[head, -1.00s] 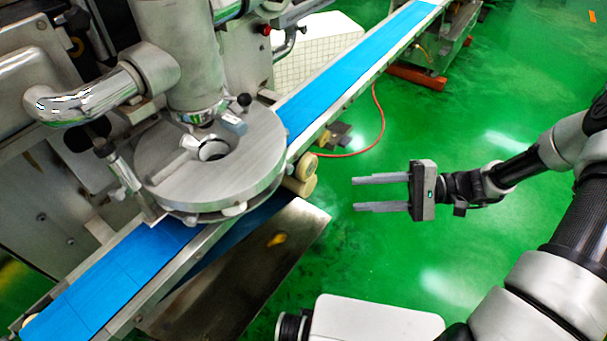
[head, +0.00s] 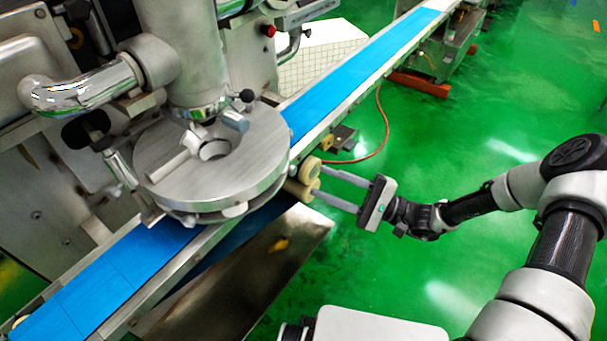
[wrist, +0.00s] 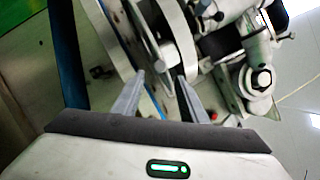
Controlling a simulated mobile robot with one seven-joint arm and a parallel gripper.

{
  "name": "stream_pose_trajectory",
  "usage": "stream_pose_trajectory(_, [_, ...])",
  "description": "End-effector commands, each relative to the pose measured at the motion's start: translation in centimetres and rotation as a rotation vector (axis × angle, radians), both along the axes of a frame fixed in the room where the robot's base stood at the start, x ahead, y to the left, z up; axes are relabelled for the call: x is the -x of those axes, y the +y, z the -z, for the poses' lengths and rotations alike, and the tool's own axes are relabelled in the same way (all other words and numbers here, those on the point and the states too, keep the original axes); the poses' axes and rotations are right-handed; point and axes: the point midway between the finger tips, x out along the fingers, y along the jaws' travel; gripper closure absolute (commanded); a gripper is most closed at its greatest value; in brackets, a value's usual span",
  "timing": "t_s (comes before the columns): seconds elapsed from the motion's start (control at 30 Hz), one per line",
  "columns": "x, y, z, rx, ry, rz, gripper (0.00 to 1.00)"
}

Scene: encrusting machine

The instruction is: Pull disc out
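The disc (head: 215,160) is a round, flat, brushed-metal plate under the vertical metal column of the machine, above the blue conveyor belt. In the wrist view, what looks like the disc (wrist: 168,30) shows edge-on beyond the fingers. My gripper (head: 318,181) is open, with its two grey fingers apart and pointing left toward the machine. In the head view its fingertips overlap the cream rollers at the conveyor's edge, to the right of the disc. In the wrist view the fingers (wrist: 158,100) have no object clearly held between them. Contact with the rollers cannot be told.
The blue conveyor belt (head: 350,75) runs diagonally past the disc, with metal side rails. Cream rollers (head: 303,178) stick out at its near edge. A metal tray (head: 245,285) lies below. A red hose (head: 384,125) crosses the green floor (head: 480,250), which is open at right.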

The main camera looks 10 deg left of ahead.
Motion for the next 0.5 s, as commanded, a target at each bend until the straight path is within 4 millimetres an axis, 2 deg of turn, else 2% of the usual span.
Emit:
stream_pose_trajectory(0.03, [0.1,1.1,-0.2,-0.001,0.0,-0.003,0.61])
stream_pose_trajectory(0.2, [-0.2,4.1,-0.9,-0.001,0.0,-0.003,0.61])
stream_pose_trajectory(0.33, [-0.3,5.4,-1.2,0.001,0.0,-0.001,0.61])
stream_pose_trajectory(0.5, [-0.4,6.2,-1.4,-0.001,0.0,-0.001,0.61])
